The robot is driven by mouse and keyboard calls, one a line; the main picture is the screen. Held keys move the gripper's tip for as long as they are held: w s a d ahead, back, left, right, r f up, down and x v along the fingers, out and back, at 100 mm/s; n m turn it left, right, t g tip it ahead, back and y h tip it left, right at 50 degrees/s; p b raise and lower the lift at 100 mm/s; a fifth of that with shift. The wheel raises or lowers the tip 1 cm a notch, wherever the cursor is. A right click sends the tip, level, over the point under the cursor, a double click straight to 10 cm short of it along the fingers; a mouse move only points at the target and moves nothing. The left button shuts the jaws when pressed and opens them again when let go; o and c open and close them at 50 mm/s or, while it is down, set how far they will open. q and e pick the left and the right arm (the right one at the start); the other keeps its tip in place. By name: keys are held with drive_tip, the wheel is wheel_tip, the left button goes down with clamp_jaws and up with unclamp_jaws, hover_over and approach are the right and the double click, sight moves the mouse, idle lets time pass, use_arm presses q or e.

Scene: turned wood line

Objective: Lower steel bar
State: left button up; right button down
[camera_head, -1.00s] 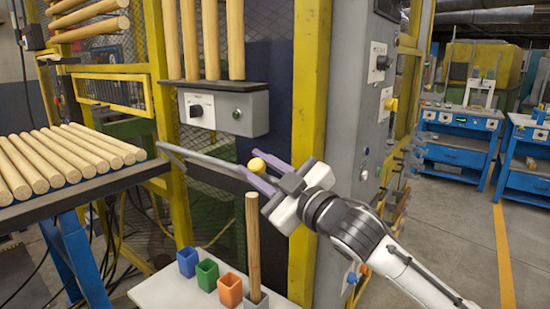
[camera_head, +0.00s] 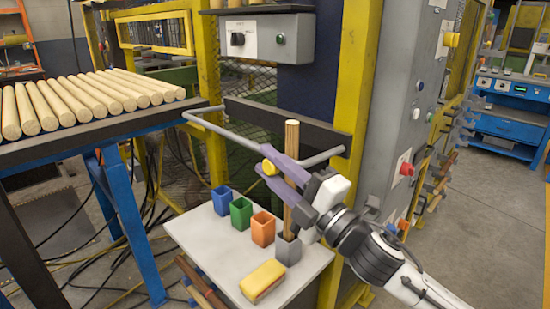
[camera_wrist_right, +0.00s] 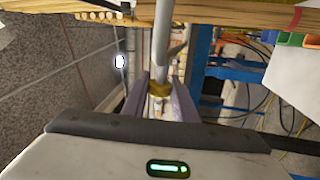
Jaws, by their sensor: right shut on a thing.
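The steel bar (camera_head: 238,138) is a grey U-shaped rail in front of the yellow machine frame, with a round yellow knob (camera_head: 268,166) on its front stretch. My right gripper (camera_head: 268,168) has its purple fingers closed around the bar at the knob. In the right wrist view the bar (camera_wrist_right: 162,45) runs upward from between the fingers, with the brass-yellow knob (camera_wrist_right: 160,90) between the fingertips. The fingers partly hide the bar's right part in the head view. My left gripper is not in view.
A yellow block (camera_head: 262,280) lies in front. Dowels (camera_head: 80,98) fill the left rack.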

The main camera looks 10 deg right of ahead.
drive_tip(key=shift+f+n+y+b, duration=0.35)
drive_tip(key=shift+f+n, duration=0.25)
drive_tip(key=shift+f, duration=0.45)
drive_tip(key=c, duration=1.4)
unclamp_jaws()
drive_tip(key=shift+c, duration=0.2)
